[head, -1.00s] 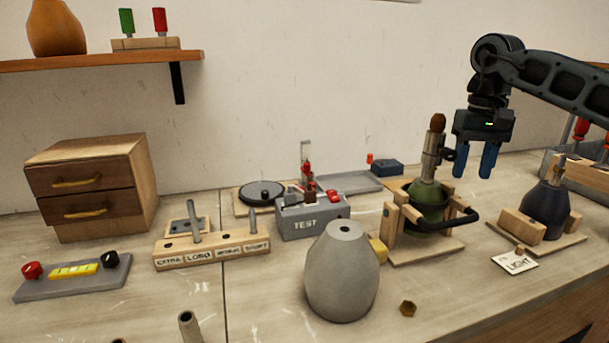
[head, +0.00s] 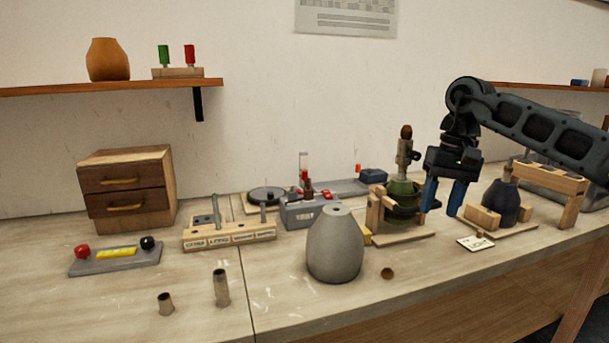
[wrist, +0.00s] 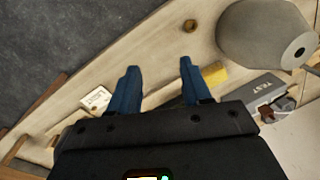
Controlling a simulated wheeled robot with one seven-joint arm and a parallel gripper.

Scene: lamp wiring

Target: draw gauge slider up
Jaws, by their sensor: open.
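My gripper (head: 441,208) is open and empty, pointing down, well to the right of that strip. It is just right of the green lamp body (head: 403,193) in its wooden holder; I cannot tell whether they touch. In the wrist view my open fingers (wrist: 159,66) have nothing between them. The strip is not clear there.
A grey lamp body (head: 335,245) stands at the front middle, with a brass nut (head: 387,273) beside it. A dark blue lamp body (head: 501,203) in a wooden cradle and a LIGHT card (head: 475,243) are at right. The labelled rack (head: 230,235) is left.

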